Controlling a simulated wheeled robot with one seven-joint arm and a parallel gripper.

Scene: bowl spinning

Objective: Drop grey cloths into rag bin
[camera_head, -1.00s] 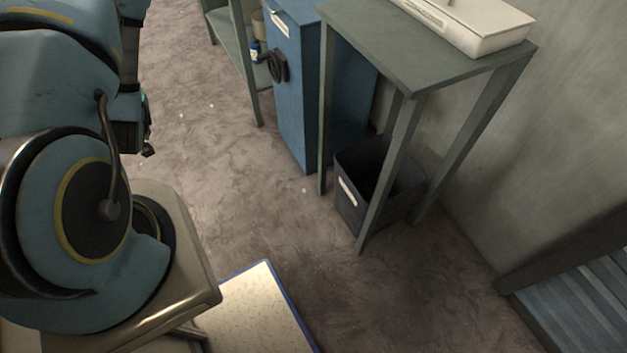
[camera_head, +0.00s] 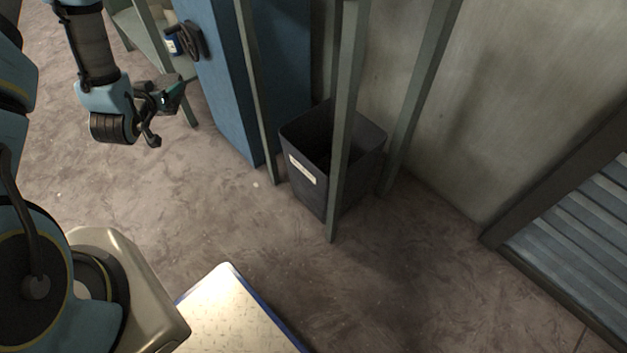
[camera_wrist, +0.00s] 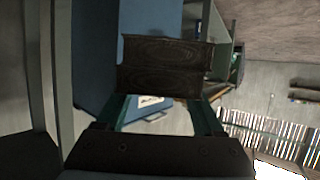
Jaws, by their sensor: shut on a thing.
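The dark grey rag bin (camera_head: 303,188), with a white label on its front, stands open-topped on the floor among the legs of a green table. Its inside is dark, so I cannot see its contents. My gripper (camera_head: 154,132) is to the upper left of the bin in the head view, apart from it and in front of the blue cabinet's left side. In the wrist view my gripper (camera_wrist: 163,67) is shut, with dark textured pieces between its teal side parts. I cannot make out the held thing clearly. No grey cloth is clearly recognisable.
The table leg (camera_head: 344,130) stands in front of the bin and partly hides it. A tall blue cabinet (camera_head: 222,95) is behind and left. A slatted bench or grate (camera_head: 575,235) is at the right. Open floor lies left of the bin.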

